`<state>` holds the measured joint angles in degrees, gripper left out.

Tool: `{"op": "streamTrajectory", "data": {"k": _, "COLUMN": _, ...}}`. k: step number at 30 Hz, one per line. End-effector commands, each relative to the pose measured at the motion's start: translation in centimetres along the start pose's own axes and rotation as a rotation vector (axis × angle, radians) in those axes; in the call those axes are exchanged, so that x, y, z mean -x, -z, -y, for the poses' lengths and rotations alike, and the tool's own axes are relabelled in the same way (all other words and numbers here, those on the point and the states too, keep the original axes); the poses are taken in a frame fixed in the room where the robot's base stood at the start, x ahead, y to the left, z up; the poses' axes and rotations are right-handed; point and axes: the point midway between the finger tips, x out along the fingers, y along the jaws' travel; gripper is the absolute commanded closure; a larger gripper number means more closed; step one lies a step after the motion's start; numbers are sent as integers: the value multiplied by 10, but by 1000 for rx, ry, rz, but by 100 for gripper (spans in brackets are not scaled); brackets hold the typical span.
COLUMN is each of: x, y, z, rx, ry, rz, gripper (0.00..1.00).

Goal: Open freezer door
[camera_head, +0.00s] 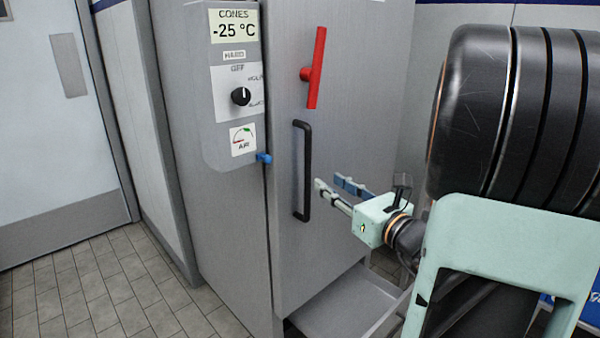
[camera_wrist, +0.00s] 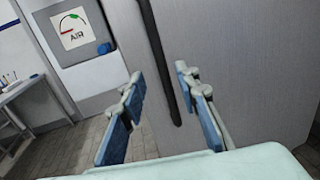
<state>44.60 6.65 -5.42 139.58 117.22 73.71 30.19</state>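The freezer door (camera_head: 340,100) is a tall grey metal panel and looks shut. A black vertical bar handle (camera_head: 307,170) is on its left side, and a red lever (camera_head: 316,70) sits above it. My gripper (camera_head: 333,185) is just right of the black handle's lower part, with its fingers pointing at it. In the wrist view the two blue-padded fingers (camera_wrist: 158,88) are spread apart. The handle (camera_wrist: 163,65) shows beyond the fingertips, between them in the picture. I see no contact with the handle.
A control panel (camera_head: 238,90) with a black knob and a blue valve (camera_head: 264,158) is left of the door. A grey tray (camera_head: 345,305) juts out low under the door. Tiled floor (camera_head: 110,290) lies open at the left.

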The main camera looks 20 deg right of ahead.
Motion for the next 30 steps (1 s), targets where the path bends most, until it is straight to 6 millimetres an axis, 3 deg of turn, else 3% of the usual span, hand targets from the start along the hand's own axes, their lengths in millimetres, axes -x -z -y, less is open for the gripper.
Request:
{"op": "streamTrajectory", "data": {"k": 16, "x": -90, "y": 1, "z": -1, "rx": 4, "ry": -3, "rz": -1, "gripper": 71}}
{"op": "streamTrajectory", "data": {"k": 21, "x": -103, "y": 1, "z": -1, "rx": 3, "ry": -3, "rz": -2, "gripper": 71}}
{"op": "streamTrajectory", "data": {"k": 30, "x": -105, "y": 0, "z": -1, "rx": 4, "ry": -2, "rz": -2, "gripper": 71}}
